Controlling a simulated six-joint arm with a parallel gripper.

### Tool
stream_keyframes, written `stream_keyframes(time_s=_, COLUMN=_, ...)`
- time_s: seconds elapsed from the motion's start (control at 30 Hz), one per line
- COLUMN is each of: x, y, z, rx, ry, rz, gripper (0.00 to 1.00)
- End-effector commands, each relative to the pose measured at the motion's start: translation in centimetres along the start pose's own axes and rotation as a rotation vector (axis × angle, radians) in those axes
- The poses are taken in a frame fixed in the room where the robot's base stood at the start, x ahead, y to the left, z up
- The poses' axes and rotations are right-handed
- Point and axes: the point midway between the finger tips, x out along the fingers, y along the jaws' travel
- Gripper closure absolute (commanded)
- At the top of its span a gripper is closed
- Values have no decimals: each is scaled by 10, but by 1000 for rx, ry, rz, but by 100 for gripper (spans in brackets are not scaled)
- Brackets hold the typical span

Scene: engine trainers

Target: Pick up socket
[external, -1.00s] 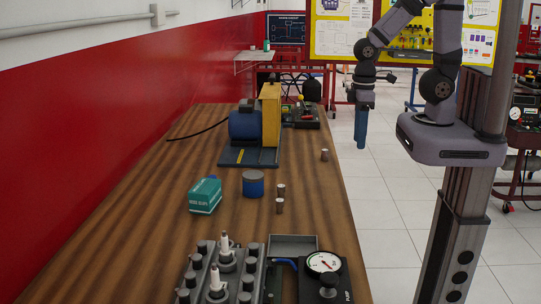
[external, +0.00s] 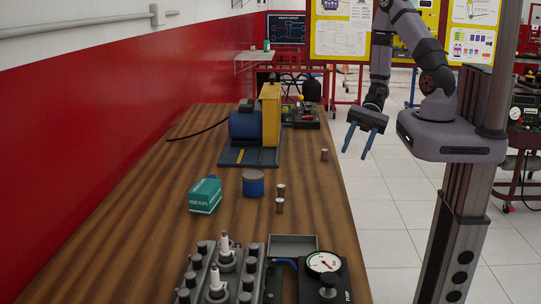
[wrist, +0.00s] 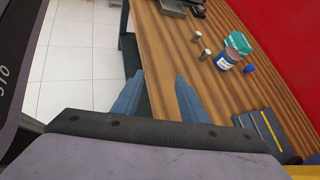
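Several small metal cylinders that look like sockets stand on the wooden bench. Two are close together near the middle, a rear one (external: 281,189) and a front one (external: 279,206). A third (external: 324,155) stands alone farther back, near the right edge. My gripper (external: 355,154) is off the bench's right edge, above the floor, with its two blue fingers apart and nothing between them. In the wrist view the gripper (wrist: 157,88) is also open, and two cylinders (wrist: 197,36) (wrist: 206,54) stand on the bench beyond it. I cannot see the third there.
A blue can (external: 253,184) and a teal box (external: 205,196) stand left of the paired cylinders. A blue and yellow machine (external: 245,130) is behind them. A cylinder-head block (external: 221,272) and gauge unit (external: 323,264) fill the front. The bench between is clear.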

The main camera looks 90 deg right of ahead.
Motion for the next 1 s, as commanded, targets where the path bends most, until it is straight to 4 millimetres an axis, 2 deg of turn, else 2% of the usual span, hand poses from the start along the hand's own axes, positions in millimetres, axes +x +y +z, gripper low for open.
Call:
stream_keyframes(time_s=0.1, x=-18, y=-27, z=-27, rx=236, ry=-39, rz=-271, gripper=61)
stream_keyframes(time_s=0.2, x=-36, y=-42, z=-53, rx=390, ry=-53, rz=-467, gripper=61)
stream_keyframes(time_s=0.3, x=-55, y=-50, z=-77, rx=511, ry=-57, rz=-625, gripper=61)
stream_keyframes(time_s=0.43, x=-71, y=-52, z=-100, rx=612, ry=-55, rz=-759, gripper=61)
stream_keyframes(time_s=0.67, x=-81, y=-52, z=-114, rx=664, ry=-50, rz=-831, gripper=61)
stream_keyframes(time_s=1.0, x=-68, y=-65, z=-116, rx=662, ry=-52, rz=-825, gripper=61)
